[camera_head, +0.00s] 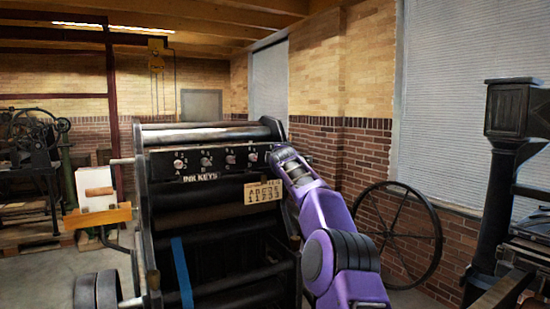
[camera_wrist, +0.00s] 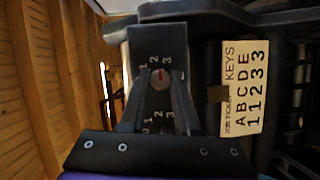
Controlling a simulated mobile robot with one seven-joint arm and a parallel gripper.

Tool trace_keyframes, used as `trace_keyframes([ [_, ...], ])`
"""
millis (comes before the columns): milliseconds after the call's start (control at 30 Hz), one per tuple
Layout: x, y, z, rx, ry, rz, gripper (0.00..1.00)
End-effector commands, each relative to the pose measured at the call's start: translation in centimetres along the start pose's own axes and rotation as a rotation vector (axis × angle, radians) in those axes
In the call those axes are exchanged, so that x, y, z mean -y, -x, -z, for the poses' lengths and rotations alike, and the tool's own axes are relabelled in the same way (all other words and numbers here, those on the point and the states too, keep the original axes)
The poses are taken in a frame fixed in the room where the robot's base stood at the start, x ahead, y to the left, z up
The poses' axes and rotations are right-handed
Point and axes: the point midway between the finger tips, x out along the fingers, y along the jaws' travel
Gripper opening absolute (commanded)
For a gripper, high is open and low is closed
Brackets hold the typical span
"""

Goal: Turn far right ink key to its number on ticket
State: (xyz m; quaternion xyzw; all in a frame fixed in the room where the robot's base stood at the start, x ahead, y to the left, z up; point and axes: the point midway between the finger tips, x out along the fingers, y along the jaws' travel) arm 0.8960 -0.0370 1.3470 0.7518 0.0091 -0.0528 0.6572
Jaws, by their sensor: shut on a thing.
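My gripper (camera_wrist: 160,82) is shut on this key. In the head view my gripper (camera_head: 274,153) covers the right end of the key row and hides this key. The job ticket (camera_wrist: 244,88) reads A B C D E over 1 1 2 3 3, so E has 3. The ticket also shows in the head view (camera_head: 263,192), below the keys.
The other ink keys (camera_head: 206,160) sit in a row to the left on the press's dark panel. A neighbouring dial's numbers show below the knob in the wrist view. A large spoked wheel (camera_head: 437,240) stands right of my arm, against the brick wall.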

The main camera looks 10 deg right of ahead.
Motion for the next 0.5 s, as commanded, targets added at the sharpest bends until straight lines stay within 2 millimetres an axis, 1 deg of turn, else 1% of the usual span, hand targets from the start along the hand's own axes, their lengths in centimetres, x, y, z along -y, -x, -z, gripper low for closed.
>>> trace_keyframes([
  [200, -0.09, -0.02, 0.00, -0.003, -0.079, 0.031, 0.00],
  [500, -0.09, -0.02, -0.01, -0.005, -0.128, 0.053, 0.00],
])
